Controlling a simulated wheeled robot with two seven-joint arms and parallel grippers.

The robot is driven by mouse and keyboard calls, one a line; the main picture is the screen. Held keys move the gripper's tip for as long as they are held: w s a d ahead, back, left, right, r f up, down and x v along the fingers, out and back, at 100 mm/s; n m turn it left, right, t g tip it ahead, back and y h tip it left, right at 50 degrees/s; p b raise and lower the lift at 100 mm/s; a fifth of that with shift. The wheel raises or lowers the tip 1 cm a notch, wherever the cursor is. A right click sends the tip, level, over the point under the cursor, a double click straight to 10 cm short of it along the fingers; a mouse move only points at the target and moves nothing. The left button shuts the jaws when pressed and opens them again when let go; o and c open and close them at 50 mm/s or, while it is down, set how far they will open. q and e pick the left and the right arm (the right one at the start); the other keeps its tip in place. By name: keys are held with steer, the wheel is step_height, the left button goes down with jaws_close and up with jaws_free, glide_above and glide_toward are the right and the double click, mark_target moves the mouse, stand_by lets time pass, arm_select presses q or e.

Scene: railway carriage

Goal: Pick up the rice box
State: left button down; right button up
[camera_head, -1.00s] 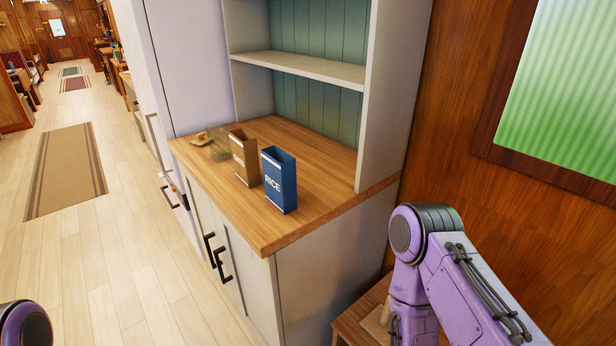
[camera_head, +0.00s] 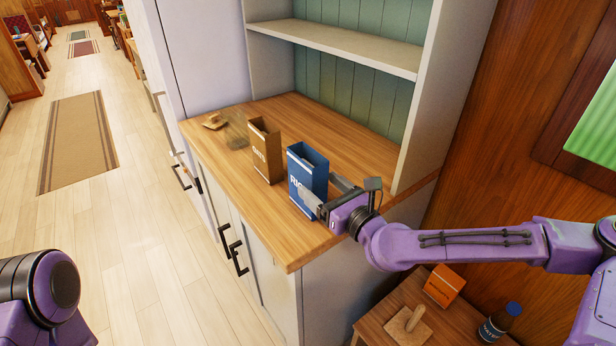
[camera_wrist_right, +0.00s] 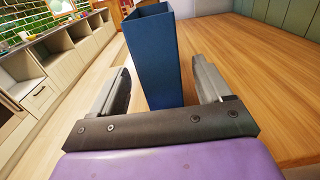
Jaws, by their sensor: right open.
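The rice box (camera_head: 307,172) is a blue, open-topped upright box with white lettering, standing on the wooden counter near its front edge. My right gripper (camera_head: 323,192) is open at the box, with one finger on each side of it. In the right wrist view the box (camera_wrist_right: 153,60) stands upright between the two spread fingers (camera_wrist_right: 165,85); a gap shows on both sides. The near finger hides part of the label in the head view. Of my left arm only a purple part shows at the lower left; its gripper is out of view.
A brown oats box (camera_head: 265,152) stands just left of the rice box. A small wooden item (camera_head: 214,122) lies farther left on the counter (camera_head: 300,232). A shelf (camera_head: 340,45) is above the counter's back. A low table (camera_head: 385,320) at lower right holds an orange box (camera_head: 443,286) and a dark bottle (camera_head: 500,322).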

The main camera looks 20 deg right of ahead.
steer(key=shift+w+a+r, duration=0.1)
steer(key=shift+w+a, duration=0.2)
steer(key=shift+w, duration=0.1)
steer(key=x, duration=0.1)
steer(key=p+x, duration=0.1)
steer(key=x, duration=0.1)
steer(key=p+x, duration=0.1)
steer(key=x, duration=0.1)
steer(key=shift+w+f, duration=0.15)
steer(key=shift+f, duration=0.25)
steer(key=shift+d+r, duration=0.1)
steer(key=c, duration=1.4)
